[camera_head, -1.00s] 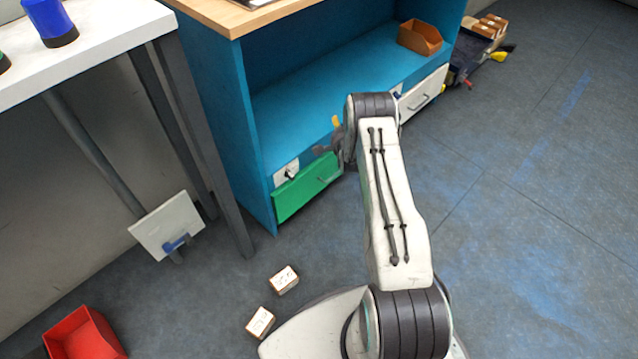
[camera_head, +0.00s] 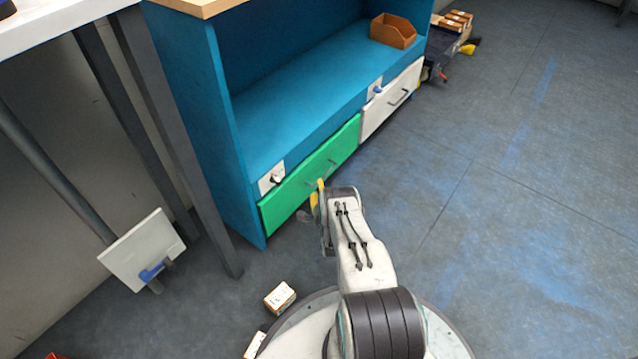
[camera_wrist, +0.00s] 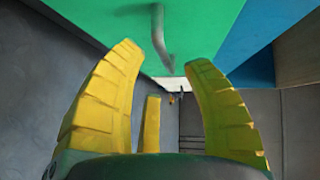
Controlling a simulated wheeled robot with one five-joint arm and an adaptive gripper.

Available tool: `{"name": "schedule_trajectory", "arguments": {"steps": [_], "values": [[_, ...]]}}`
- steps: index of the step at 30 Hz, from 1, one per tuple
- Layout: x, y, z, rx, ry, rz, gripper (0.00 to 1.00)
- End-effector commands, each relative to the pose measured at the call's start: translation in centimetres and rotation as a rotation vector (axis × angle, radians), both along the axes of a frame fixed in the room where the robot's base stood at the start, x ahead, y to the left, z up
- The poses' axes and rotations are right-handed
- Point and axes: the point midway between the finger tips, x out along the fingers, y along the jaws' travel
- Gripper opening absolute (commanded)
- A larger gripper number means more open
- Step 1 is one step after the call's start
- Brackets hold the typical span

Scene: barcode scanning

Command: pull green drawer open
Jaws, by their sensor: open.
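The green drawer (camera_head: 285,200) sits low in the blue cabinet, its front about in line with the cabinet face. Its grey bar handle (camera_head: 322,166) shows partly, just above my yellow fingertips. In the wrist view the green drawer front (camera_wrist: 90,20) fills the top, and the handle (camera_wrist: 159,40) sticks out ahead of and between the fingers. My gripper (camera_head: 318,198) is in front of the drawer, below the handle. In the wrist view my gripper (camera_wrist: 160,72) has its yellow fingers spread, with nothing between them. The fingers appear apart from the handle.
A white drawer (camera_head: 390,102) is to the right of the green one. An orange bin (camera_head: 393,32) stands on the cabinet shelf. A small box (camera_head: 280,297) lies on the floor near my base. Table legs (camera_head: 180,150) stand at left. The floor at right is clear.

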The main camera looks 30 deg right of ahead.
Motion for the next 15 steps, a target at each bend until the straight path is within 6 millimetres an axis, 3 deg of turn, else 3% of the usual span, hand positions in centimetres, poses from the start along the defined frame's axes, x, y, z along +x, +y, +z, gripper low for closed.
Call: {"name": "schedule_trajectory", "arguments": {"steps": [6, 15], "values": [[2.6, -1.3, -0.7, -0.002, -0.002, 0.001, 0.45], [4.6, -2.3, -0.8, -0.001, 0.001, 0.001, 0.45]]}}
